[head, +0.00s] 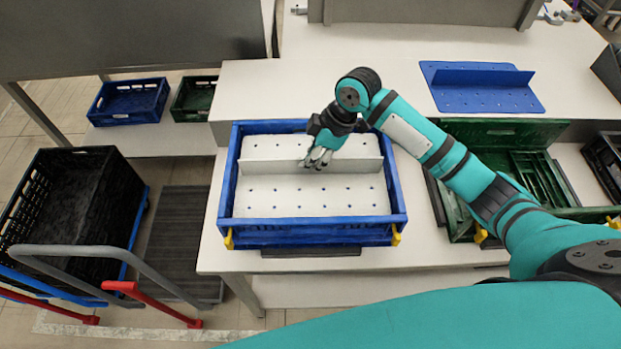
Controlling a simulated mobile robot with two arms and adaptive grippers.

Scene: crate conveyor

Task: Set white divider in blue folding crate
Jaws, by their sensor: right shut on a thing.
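The blue folding crate (312,233) stands on the white table with its walls up. The white divider (262,173) lies inside it, its dotted base level within the walls and its upright fin running left to right. My right gripper (318,160) reaches in from the right over the crate and is shut on the fin of the white divider, near its middle. The gripper hides part of the fin and the base behind it. I cannot tell whether the base rests fully on the crate floor. My left gripper is not in view.
A blue divider (490,98) lies on the table at the back right. A green folding crate (505,133) sits at the right under my arm. Black crates (110,205) stand on a cart at the left. Blue (128,118) and green crates (190,112) sit on a lower shelf behind.

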